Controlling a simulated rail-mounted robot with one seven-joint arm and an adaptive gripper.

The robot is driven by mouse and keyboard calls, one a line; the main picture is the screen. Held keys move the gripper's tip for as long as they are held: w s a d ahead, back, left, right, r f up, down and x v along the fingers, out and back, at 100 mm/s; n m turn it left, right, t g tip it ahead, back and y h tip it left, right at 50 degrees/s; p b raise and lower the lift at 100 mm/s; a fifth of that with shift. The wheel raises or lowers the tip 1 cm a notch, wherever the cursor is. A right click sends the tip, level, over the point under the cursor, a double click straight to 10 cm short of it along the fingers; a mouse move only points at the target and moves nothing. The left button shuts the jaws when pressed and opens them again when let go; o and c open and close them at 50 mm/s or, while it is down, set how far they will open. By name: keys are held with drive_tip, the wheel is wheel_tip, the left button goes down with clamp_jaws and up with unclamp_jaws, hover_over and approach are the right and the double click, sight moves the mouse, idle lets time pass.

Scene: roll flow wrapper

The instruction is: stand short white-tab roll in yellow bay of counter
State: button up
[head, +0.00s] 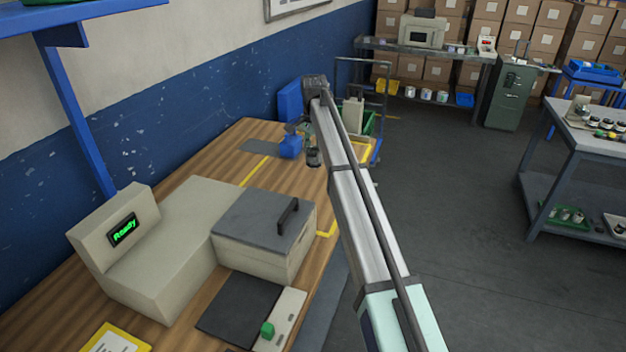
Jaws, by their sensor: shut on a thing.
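My gripper (313,156) hangs down from the far end of my arm, above the far part of the wooden counter (215,158). It is small and dark in the head view, shut on what looks like a short roll. The roll's outline merges with the fingers, and I cannot make out a white tab. Yellow lines (328,234) mark a bay on the counter. My arm hides part of the bay, and I cannot tell whether the gripper is directly over it.
A blue object (291,145) stands on the counter just left of my gripper. A beige machine (165,235) with a "Ready" display and a grey-lidded box (265,225) fill the near counter. A cart with a green bin (369,124) stands beyond.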

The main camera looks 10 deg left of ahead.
wheel_tip(320, 180, down, 13)
drive_tip(key=shift+r+p, duration=0.2)
drive_tip(key=shift+p, duration=0.95)
drive_tip(key=shift+f, duration=0.1)
drive_tip(key=o, duration=1.4)
wheel_tip(320, 180, up, 12)
drive_tip(key=shift+r+b, duration=0.1)
drive_tip(key=shift+b, duration=1.1)
